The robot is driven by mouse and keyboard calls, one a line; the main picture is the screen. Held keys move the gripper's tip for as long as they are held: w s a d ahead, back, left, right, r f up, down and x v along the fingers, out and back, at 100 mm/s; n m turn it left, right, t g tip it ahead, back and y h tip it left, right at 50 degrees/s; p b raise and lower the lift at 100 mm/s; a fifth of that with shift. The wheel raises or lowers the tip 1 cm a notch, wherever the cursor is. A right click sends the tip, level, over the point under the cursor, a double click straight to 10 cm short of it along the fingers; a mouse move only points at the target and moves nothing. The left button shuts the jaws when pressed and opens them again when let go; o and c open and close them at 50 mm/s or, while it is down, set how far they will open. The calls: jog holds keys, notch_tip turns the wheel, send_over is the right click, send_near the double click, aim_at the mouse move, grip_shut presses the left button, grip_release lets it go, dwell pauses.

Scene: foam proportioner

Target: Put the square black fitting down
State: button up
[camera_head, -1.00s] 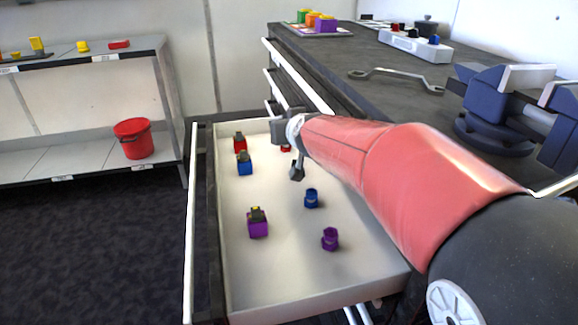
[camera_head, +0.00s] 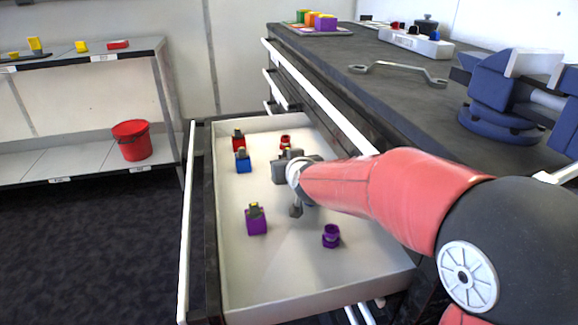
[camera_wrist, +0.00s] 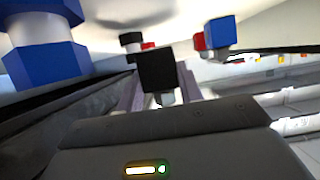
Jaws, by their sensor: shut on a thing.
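My gripper (camera_head: 297,202) is over the open drawer (camera_head: 285,288), pointing down. It is shut on the square black fitting (camera_wrist: 157,70), which sits between the two fingers in the wrist view. In the head view the fitting is a small dark block (camera_head: 296,211) at the gripper's tip, low over the drawer floor. I cannot tell whether it touches the floor. A blue fitting (camera_wrist: 45,50) looms large at the left of the wrist view. In the head view my arm hides that spot.
In the drawer are a purple square fitting (camera_head: 256,224), a round purple fitting (camera_head: 331,236), a blue square fitting (camera_head: 243,161), a red square one (camera_head: 238,141) and a round red one (camera_head: 285,141). The floor's front middle is clear. The workbench (camera_head: 400,100) stands right.

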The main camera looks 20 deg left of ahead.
jog(key=shift+r, duration=0.15)
jog(key=shift+f+b, duration=0.6)
jog(key=shift+f, duration=0.05)
jog(key=o, duration=1.1)
jog(key=shift+o, duration=0.2)
jog(key=shift+r, duration=0.1)
jog(key=shift+r+p, duration=0.35)
jog(key=shift+p, duration=0.15)
jog(key=shift+r+p, duration=0.5)
jog(key=shift+r, duration=0.05)
jog(key=v, duration=1.1)
jog(key=shift+s+d+f, duration=0.25)
jog(key=shift+s, duration=0.2)
